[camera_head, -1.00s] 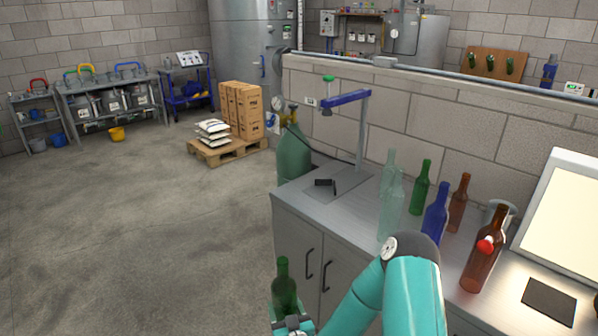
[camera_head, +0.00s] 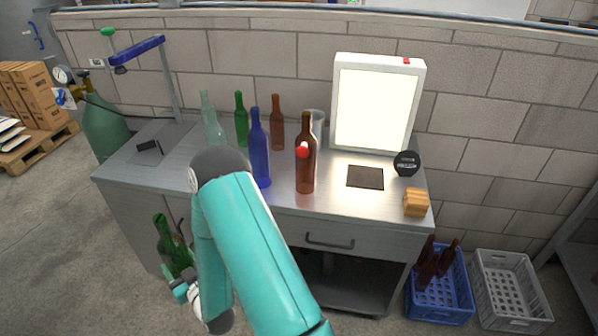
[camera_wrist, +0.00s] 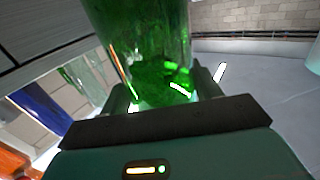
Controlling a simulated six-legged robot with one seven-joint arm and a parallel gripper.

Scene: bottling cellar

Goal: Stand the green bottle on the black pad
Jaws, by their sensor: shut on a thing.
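A green bottle (camera_head: 168,240) is held upright, slightly tilted in the picture, in front of the bench's left cabinet, below the bench top. My gripper (camera_head: 180,284) is shut on its lower part. In the wrist view the green bottle (camera_wrist: 145,45) stands between the two fingers of my gripper (camera_wrist: 165,92). The black pad (camera_head: 365,177) lies flat and bare on the bench top, in front of the light panel, well to the right of the held bottle. A second green bottle (camera_head: 241,122) stands on the bench at the back.
On the bench top stand a blue bottle (camera_head: 259,150), a brown bottle with a red mark (camera_head: 305,165), another brown bottle (camera_head: 277,125) and a pale bottle (camera_head: 211,122). Right of the pad are a black round thing (camera_head: 406,163) and a wooden block (camera_head: 416,203). The lit panel (camera_head: 374,105) stands behind.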

